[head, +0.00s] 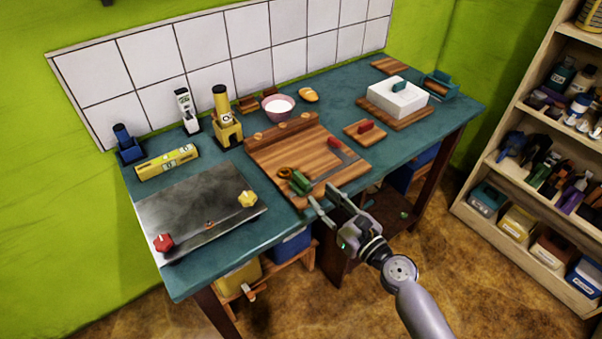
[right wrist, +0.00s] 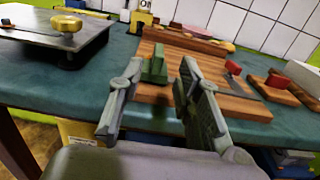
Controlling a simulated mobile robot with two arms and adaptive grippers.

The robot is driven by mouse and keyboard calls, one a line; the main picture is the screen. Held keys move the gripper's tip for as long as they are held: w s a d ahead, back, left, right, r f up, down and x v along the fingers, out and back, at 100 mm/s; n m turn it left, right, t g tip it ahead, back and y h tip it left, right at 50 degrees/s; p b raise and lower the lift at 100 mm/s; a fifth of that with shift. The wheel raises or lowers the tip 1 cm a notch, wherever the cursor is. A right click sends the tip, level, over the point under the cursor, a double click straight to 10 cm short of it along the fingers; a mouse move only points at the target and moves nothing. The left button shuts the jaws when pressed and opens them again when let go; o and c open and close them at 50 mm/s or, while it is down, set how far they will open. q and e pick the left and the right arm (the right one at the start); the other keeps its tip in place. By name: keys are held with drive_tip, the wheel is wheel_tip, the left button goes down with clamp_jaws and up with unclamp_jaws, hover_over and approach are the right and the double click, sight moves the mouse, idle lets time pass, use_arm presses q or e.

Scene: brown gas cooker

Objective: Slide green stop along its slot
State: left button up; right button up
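The green stop (head: 299,183) sits at the front left part of a wooden board (head: 275,162) on the teal bench. A grey strip (head: 345,157), possibly its slot or a metal rule, lies on the board to its right; I cannot tell which. My right gripper (head: 322,197) is open and empty at the board's front edge. In the right wrist view the green stop (right wrist: 155,66) shows between the two fingers of the right gripper (right wrist: 160,70), seemingly just beyond the tips. Contact is not visible. My left gripper is not in view.
A red block (head: 334,142) stands on the board beside the grey strip. A metal plate (head: 195,212) with red and yellow knobs lies left. A small board with a red handle (head: 366,127) and a white block (head: 398,97) are right. A shelf (head: 535,150) stands far right.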

sight(301, 176)
drive_tip(key=x, duration=0.9)
drive_tip(key=shift+w+a, duration=0.15)
drive_tip(key=shift+c, duration=0.2)
clamp_jaws()
drive_tip(key=shift+f, duration=0.1)
